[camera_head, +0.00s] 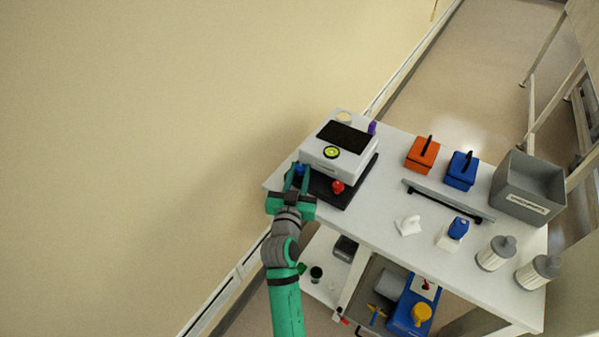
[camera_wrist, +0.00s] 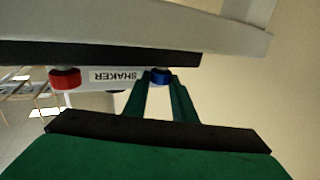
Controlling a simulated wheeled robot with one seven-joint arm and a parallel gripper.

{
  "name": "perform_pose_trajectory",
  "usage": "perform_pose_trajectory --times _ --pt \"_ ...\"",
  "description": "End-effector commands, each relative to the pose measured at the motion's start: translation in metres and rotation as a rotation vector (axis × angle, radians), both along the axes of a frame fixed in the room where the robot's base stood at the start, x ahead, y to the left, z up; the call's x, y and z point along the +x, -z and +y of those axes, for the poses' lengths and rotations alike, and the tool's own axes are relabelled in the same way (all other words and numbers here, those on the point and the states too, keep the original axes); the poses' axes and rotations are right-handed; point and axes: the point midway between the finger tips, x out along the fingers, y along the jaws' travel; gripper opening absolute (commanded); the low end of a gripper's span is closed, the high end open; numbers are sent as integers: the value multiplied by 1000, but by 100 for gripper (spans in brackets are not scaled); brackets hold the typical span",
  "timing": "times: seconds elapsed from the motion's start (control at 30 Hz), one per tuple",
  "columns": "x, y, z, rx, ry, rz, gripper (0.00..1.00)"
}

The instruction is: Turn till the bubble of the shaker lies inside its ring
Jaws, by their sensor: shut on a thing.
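The shaker (camera_head: 322,160) is a white box with a dark top panel, standing on a dark base at the left end of the table. Its round yellow-green bubble level (camera_head: 332,152) sits on top near the front; the bubble's place in the ring is too small to tell. A red knob (camera_head: 337,186) is at its front right corner and also shows in the wrist view (camera_wrist: 64,79). A blue knob (camera_wrist: 159,76) is at the other front corner. My gripper (camera_wrist: 160,84) is shut on the blue knob. The SHAKER label (camera_wrist: 117,77) lies between the knobs.
On the white table (camera_head: 378,224) stand an orange box (camera_head: 422,154), a blue box (camera_head: 462,170), a grey bin (camera_head: 528,187), a dark bar (camera_head: 447,201) and two grey-lidded jars (camera_head: 496,253). A wall is close on the left.

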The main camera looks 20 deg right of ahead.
Motion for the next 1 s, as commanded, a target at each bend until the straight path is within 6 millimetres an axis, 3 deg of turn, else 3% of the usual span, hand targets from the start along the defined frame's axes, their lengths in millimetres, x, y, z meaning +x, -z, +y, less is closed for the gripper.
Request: perform_pose_trajectory --times 0.8,0.83,0.87,0.9,1.0 --pt "2 2 4 1 133 3 2" --pt "2 2 4 1 133 3 31" --pt "2 2 4 1 133 3 38" --pt "2 2 4 1 133 3 43" --pt "1 1 3 0 133 2 43"
